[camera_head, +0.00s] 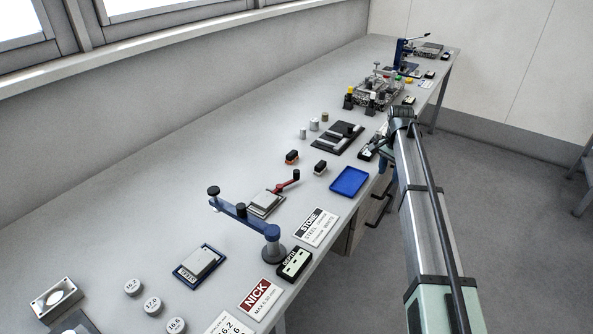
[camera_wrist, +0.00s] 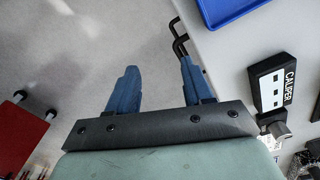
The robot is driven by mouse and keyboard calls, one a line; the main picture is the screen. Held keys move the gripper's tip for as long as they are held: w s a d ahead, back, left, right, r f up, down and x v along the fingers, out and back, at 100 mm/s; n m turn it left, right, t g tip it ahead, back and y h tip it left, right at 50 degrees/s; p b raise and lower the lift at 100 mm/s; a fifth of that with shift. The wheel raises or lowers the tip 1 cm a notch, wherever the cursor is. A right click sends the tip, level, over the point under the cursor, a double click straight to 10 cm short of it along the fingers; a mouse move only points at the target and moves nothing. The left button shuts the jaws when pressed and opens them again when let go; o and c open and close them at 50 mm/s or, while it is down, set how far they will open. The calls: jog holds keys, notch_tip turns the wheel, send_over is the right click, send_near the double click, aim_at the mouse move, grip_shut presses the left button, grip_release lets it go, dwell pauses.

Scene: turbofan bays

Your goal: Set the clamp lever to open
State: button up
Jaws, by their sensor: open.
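A red lever (camera_head: 287,183) with a black knob sits beside a small plate-like block (camera_head: 265,203) in the middle of the bench; it looks like the clamp lever, though its marking cannot be read. The lever slants up and to the right. It is not in the wrist view. My gripper (camera_wrist: 157,88) is open and empty, its two blue fingers apart over the floor beside the bench edge. In the head view my gripper (camera_head: 382,147) is near the bench's right edge, well to the right of and beyond the lever, partly hidden by my arm.
A blue tray (camera_head: 349,181) lies between my gripper and the lever; it also shows in the wrist view (camera_wrist: 225,8). A blue arm on a post (camera_head: 245,213) stands just in front of the lever. A caliper display (camera_wrist: 272,88) is right of my fingers. Black handles (camera_head: 378,208) jut from the bench front.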

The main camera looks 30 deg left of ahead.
jog(key=s+a+r+n, duration=0.1)
jog(key=s+a+r, duration=0.1)
jog(key=a+r, duration=0.65)
jog(key=n, duration=0.5)
send_near(296, 171)
notch_tip(296, 171, down, 9)
jog(key=shift+w+d+f, duration=0.1)
jog(key=shift+w+f, duration=0.1)
jog(key=shift+f, duration=0.05)
jog(key=shift+c, duration=0.3)
grip_shut()
